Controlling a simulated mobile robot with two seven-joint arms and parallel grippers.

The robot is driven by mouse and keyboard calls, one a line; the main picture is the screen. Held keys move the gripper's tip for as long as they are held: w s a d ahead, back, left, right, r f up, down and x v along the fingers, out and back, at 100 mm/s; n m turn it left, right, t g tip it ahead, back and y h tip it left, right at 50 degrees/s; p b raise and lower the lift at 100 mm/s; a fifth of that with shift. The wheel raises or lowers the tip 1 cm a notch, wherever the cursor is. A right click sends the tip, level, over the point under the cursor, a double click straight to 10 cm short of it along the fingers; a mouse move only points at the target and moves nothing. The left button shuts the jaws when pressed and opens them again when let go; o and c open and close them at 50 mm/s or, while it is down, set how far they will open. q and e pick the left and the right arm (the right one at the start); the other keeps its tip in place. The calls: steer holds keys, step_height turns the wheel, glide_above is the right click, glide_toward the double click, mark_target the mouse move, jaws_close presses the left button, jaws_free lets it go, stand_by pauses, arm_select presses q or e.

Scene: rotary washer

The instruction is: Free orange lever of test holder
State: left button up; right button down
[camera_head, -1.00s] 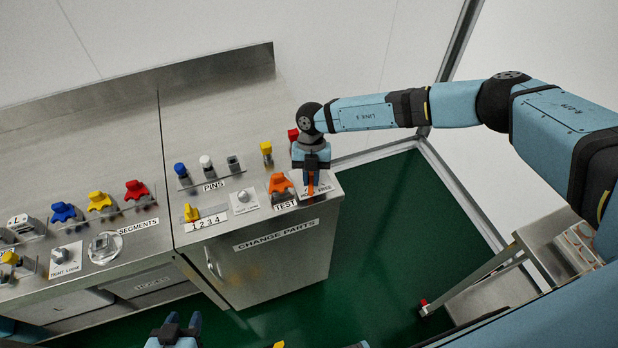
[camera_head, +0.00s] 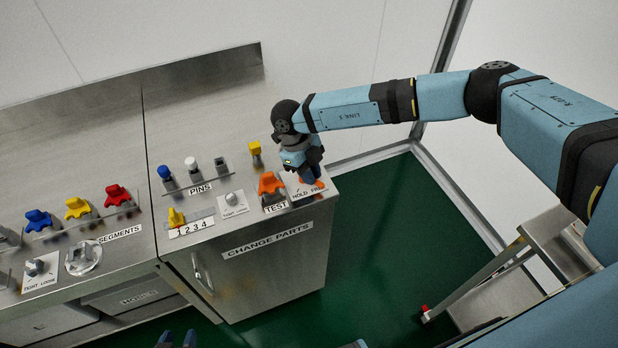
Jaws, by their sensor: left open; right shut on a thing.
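The test holder is on the right end of the change parts cabinet top, with an orange knobbed part (camera_head: 268,184) above the TEST label (camera_head: 276,206). To its right is a white plate marked HOLD and FREE (camera_head: 303,193). My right gripper (camera_head: 313,180) reaches down over this plate, tilted, and is shut on the orange lever (camera_head: 319,184). Only a bit of the lever shows beside the fingers, near the FREE end; its pivot is hidden. My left gripper (camera_head: 177,341) is open and empty at the bottom edge, low in front of the cabinet, only its fingertips in view.
Left of the holder are a small TIGHT/LOOSE knob (camera_head: 231,198), a yellow selector (camera_head: 176,217) on a 1-4 scale and several pins (camera_head: 192,166). A yellow-topped part (camera_head: 255,148) stands behind. Coloured segments (camera_head: 77,208) stand further left. Green floor lies right of the cabinet.

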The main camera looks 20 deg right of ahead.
steer(key=shift+w+d+n+t+h+b, duration=0.15)
steer(key=shift+n+t+b, duration=0.1)
steer(key=shift+n, duration=0.2)
steer(key=shift+w+n+t+h+b, duration=0.15)
steer(key=shift+n+b, duration=0.1)
steer(key=shift+n, duration=0.2)
steer(key=shift+r, duration=0.1)
steer(key=c, duration=1.1)
jaws_free()
steer(key=b+v, duration=0.1)
steer(key=v, duration=1.2)
steer(key=shift+w+r+b, duration=0.15)
steer(key=shift+r+b, duration=0.15)
steer(key=shift+b, duration=0.05)
